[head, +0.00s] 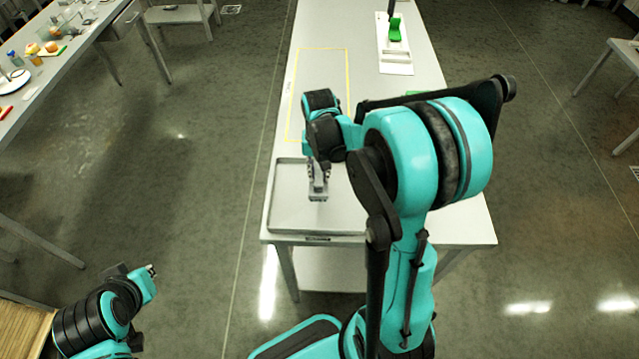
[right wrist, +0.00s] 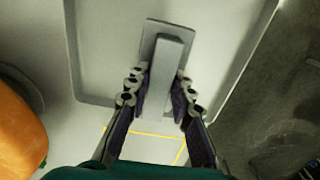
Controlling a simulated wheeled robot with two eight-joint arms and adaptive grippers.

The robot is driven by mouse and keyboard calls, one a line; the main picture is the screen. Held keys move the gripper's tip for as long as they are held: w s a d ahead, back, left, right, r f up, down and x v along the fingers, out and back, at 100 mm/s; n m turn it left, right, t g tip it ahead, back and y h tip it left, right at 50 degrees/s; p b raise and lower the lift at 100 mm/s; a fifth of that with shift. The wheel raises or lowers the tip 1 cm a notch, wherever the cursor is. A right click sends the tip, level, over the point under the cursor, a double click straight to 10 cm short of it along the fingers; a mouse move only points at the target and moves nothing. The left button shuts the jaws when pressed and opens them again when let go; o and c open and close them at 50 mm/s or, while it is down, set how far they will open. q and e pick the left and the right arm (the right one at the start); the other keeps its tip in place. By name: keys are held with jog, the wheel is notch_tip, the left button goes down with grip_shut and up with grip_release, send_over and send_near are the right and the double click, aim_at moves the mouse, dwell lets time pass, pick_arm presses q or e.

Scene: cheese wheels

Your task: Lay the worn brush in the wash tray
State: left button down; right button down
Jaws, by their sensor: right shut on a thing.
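The worn brush (head: 317,196) is a small grey block with a pale bar on it. My right gripper (head: 318,175) is shut on the brush, over the wash tray (head: 272,205), a shallow grey metal tray at the table's near end. In the right wrist view the brush (right wrist: 168,60) sits between the fingers (right wrist: 162,100), within the tray's rim (right wrist: 72,60). I cannot tell whether the brush touches the tray floor. My left gripper (head: 151,270) is low at the left, away from the table; its finger opening is unclear.
A yellow outline (head: 291,95) marks the table beyond the tray. A white rack (head: 396,60) with a green item (head: 394,30) stands farther back. An orange object (right wrist: 18,130) shows at the wrist view's left. A cluttered side table (head: 75,50) is at far left.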

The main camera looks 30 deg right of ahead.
jog(key=shift+s+f, duration=0.2)
jog(key=shift+f, duration=0.35)
notch_tip(320, 180, down, 3)
jog(key=shift+f+b, duration=0.1)
jog(key=shift+b, duration=0.55)
jog(key=shift+f, duration=0.15)
jog(key=c, duration=1.3)
grip_release()
